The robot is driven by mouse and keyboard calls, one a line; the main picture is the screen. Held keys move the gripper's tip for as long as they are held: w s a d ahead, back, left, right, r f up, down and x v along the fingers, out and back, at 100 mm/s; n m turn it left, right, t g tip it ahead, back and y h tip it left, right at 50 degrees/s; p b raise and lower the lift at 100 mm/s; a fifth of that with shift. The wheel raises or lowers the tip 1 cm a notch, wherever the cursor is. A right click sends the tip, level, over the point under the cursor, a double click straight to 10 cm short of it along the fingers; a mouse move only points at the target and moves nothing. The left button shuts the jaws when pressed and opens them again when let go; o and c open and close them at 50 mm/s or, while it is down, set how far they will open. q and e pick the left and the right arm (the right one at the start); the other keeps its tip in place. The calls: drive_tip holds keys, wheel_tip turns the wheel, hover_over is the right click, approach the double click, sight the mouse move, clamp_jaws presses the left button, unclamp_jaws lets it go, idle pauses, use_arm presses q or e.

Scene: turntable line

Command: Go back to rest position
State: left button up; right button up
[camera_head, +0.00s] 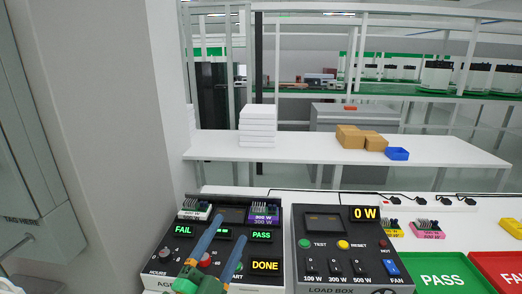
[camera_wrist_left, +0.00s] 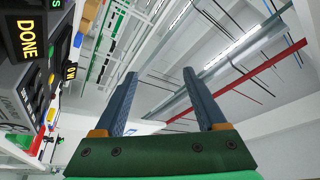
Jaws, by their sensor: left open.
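My left gripper (camera_head: 231,226) reaches up from the bottom edge of the head view, its two blue fingers in front of the left black test box (camera_head: 160,268). In the left wrist view the gripper (camera_wrist_left: 159,73) points toward the ceiling. Its fingers are apart, with nothing between them. The left box shows FAIL, PASS and DONE displays, and its lower part is partly hidden by my gripper. The load box (camera_head: 322,243) beside it reads 0 W. My right gripper is not in view.
A green PASS tray (camera_head: 441,278) and a red FAIL tray (camera_head: 503,266) lie at the right. Small boards, one pink-based (camera_head: 427,234), sit behind. A white shelf (camera_head: 220,148) holds white stacked boxes (camera_head: 258,126), brown boxes (camera_head: 350,137) and a blue bin (camera_head: 397,154). A pillar stands left.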

use_arm(q)
drive_tip(key=s+a+f+n+g+y, duration=0.4)
drive_tip(key=a+f+n, duration=0.15)
drive_tip(key=f, duration=0.35)
drive_tip(key=s+a+f+n+g+y, duration=0.4)
drive_tip(key=a+f+n, duration=0.15)
drive_tip(key=f, duration=0.45)
drive_tip(key=s+f+n+g, duration=0.1)
drive_tip(key=s+f+g, duration=0.35)
drive_tip(key=s, duration=0.35)
drive_tip(key=s+f+n+g, duration=0.1)
drive_tip(key=s+f+g, duration=0.35)
drive_tip(key=s, duration=0.45)
wheel_tip(320, 180, down, 16)
drive_tip(key=s, duration=0.2)
drive_tip(key=s+a+f+g, duration=0.1)
drive_tip(key=s+f+g, duration=0.1)
drive_tip(key=s+f, duration=0.8)
drive_tip(key=shift+s+a+f, duration=0.15)
drive_tip(key=shift+s+f, duration=0.15)
drive_tip(key=shift+s, duration=0.55)
